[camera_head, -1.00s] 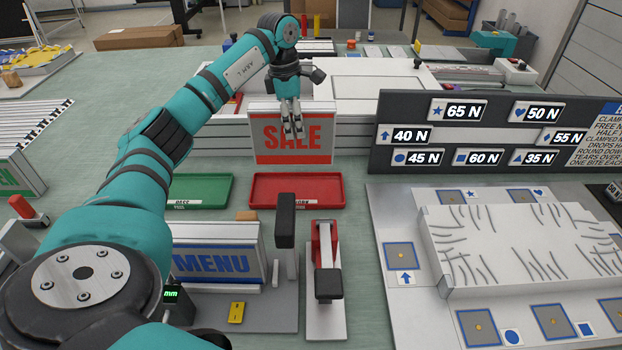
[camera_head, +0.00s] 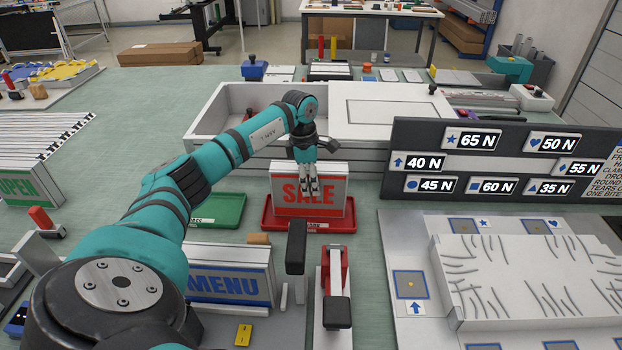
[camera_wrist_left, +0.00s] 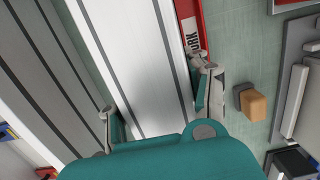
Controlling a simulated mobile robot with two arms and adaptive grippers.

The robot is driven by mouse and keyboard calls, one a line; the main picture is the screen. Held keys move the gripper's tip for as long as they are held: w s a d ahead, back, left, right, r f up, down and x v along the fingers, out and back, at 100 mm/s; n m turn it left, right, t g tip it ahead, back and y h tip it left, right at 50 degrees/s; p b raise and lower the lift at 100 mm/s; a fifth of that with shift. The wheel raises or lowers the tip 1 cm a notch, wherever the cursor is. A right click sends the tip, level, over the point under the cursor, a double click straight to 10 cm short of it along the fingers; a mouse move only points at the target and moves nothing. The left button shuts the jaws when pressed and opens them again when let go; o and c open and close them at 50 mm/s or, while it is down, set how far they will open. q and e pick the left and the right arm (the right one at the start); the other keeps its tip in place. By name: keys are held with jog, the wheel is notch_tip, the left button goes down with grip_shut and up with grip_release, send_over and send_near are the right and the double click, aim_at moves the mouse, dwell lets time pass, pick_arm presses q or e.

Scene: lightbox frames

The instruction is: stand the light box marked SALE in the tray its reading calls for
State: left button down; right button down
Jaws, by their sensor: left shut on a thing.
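The SALE light box (camera_head: 290,197), white with a red face, is upright. My left gripper (camera_head: 312,188) is shut on it from above, with fingers on both sides of its top edge. The wrist view shows the box's pale ribbed top (camera_wrist_left: 150,75) between the fingers (camera_wrist_left: 158,108). The box stands in or just above the red tray (camera_head: 340,228); I cannot tell whether it touches the floor. The red tray's label, partly hidden, ends in "ORK" in the wrist view (camera_wrist_left: 188,12). A green tray (camera_head: 228,207) lies left of it, partly behind my arm. My right gripper is not in view.
A MENU light box (camera_head: 262,262) sits in a gauge fixture in front. A red-and-black clamp (camera_head: 334,290) stands beside it. An OPEN light box (camera_head: 20,187) is at left. A dark board of newton values (camera_head: 430,165) stands at right. A wooden block (camera_head: 258,239) lies near the red tray.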

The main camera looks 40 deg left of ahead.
pick_arm(q)
jog(key=c, duration=1)
grip_release()
jog(key=o, duration=0.4)
jog(key=r+b, duration=0.1)
jog(key=r, duration=0.6)
jog(key=s+a+r+b, duration=0.1)
jog(key=r, duration=0.3)
jog(key=shift+b, duration=0.3)
jog(key=shift+r, duration=0.55)
jog(key=shift+f, duration=0.1)
